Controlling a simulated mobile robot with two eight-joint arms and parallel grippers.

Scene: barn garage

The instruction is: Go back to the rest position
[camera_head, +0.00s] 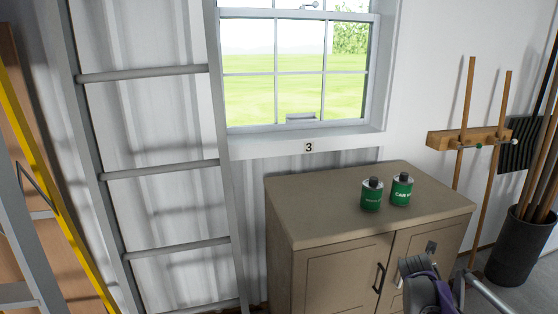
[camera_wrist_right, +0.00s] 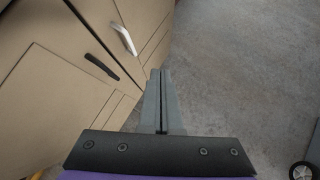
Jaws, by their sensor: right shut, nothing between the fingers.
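My right gripper (camera_wrist_right: 158,75) shows in the right wrist view. Its two grey fingers are together with nothing between them. It points past the beige cabinet (camera_wrist_right: 50,60), whose doors fill the left of that view, with the grey floor to the right. The fingertips appear beside the cabinet's lower edge; whether they touch it I cannot tell. In the head view part of my right arm, grey with purple, shows at the bottom right in front of the cabinet doors. My left arm and gripper are in neither view.
Two green cans (camera_head: 371,194) (camera_head: 401,189) stand upright on the cabinet top (camera_head: 320,215). A grey ladder (camera_head: 160,171) stands left, near a yellow-edged one. Wooden poles (camera_head: 465,120) and a dark bin (camera_head: 515,250) are right. A wheel (camera_wrist_right: 303,171) shows on the floor.

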